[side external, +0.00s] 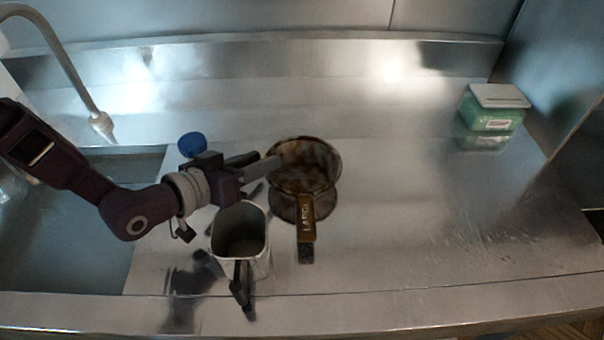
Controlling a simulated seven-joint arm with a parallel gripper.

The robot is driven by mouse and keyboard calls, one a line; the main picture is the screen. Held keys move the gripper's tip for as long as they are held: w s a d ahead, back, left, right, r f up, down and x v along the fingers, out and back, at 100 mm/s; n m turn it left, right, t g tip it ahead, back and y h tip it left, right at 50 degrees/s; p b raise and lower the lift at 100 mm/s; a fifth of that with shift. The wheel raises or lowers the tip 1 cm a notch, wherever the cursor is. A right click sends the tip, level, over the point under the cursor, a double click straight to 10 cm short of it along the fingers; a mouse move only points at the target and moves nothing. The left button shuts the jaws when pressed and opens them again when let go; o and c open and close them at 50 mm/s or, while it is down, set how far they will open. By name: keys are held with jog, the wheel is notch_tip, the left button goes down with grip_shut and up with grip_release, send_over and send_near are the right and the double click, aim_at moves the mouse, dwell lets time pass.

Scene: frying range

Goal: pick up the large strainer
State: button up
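The large strainer (306,180) is a brown, stained round vessel on the steel counter, near the middle of the side external view. Its brown handle, marked "LARGE" (307,220), points toward the front edge. My gripper (268,165) reaches in from the left, with its tip at the left side of the strainer's rim. I cannot tell whether it touches the rim. The fingers overlap in this view, so their opening is unclear. The strainer's inside is dark and blurred.
A metal container (240,236) with a black handle stands just below my gripper, left of the strainer. A blue round object (192,144) lies behind my wrist. A sink and faucet (101,122) are at left. A green box with white lid (493,107) stands at right; the counter between is clear.

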aim_at(286, 150)
jog(key=x, duration=0.6)
jog(key=shift+w, duration=0.1)
grip_shut()
